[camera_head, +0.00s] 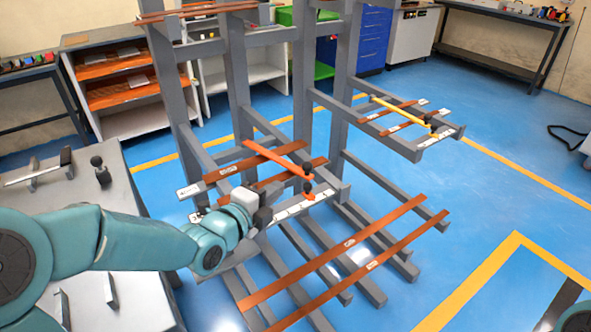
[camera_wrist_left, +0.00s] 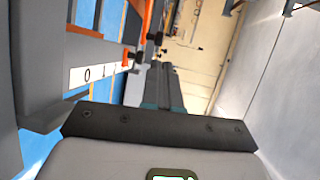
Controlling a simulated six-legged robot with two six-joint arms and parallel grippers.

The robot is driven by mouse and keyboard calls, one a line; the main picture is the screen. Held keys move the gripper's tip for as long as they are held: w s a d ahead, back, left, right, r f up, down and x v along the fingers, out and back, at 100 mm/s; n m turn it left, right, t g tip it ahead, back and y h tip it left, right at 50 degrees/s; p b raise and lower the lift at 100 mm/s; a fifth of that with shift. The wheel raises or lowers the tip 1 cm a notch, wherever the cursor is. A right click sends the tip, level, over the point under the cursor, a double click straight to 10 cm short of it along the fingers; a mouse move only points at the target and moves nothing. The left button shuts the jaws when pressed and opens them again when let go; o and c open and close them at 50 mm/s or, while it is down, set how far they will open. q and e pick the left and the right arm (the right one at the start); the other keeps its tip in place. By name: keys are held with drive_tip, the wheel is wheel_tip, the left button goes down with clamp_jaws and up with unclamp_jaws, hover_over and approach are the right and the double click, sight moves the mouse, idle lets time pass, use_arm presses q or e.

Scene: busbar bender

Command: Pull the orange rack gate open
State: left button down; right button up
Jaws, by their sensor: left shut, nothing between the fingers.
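The orange rack gate (camera_head: 276,158) is a slim bar slanting across the front of the rack's middle level, with a black knob at its right end. Just below that end is a small orange catch (camera_head: 308,194) on a white scale strip. My left gripper (camera_head: 264,206) is shut and empty, left of the knob and below the bar, apart from both. In the left wrist view, orange parts and a black knob (camera_wrist_left: 136,56) show at the upper left, beside the numbered strip (camera_wrist_left: 88,75). My right gripper is not in view.
The grey rack (camera_head: 243,90) holds copper bars (camera_head: 330,262) on its lower arms, which stick out toward me. A second, yellow-orange gate (camera_head: 400,110) lies on the right arms. A grey bench (camera_head: 110,200) stands at left. Blue floor at right is open.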

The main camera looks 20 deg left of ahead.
sight(307, 168)
use_arm(q)
drive_tip(key=p+x, duration=0.1)
drive_tip(key=x, duration=0.8)
drive_tip(key=shift+w+d, duration=0.1)
drive_tip(key=shift+w, duration=0.15)
drive_tip(key=shift+w+d+f, duration=0.15)
drive_tip(key=shift+w+d+b, duration=0.25)
drive_tip(key=shift+w+b, duration=0.25)
drive_tip(key=shift+w+d+b, duration=0.3)
drive_tip(key=shift+w+b, duration=0.2)
drive_tip(key=shift+w+d, duration=0.15)
drive_tip(key=shift+w, duration=0.2)
drive_tip(key=shift+s+r, duration=0.15)
drive_tip(key=shift+r, duration=0.05)
drive_tip(key=shift+f, duration=0.1)
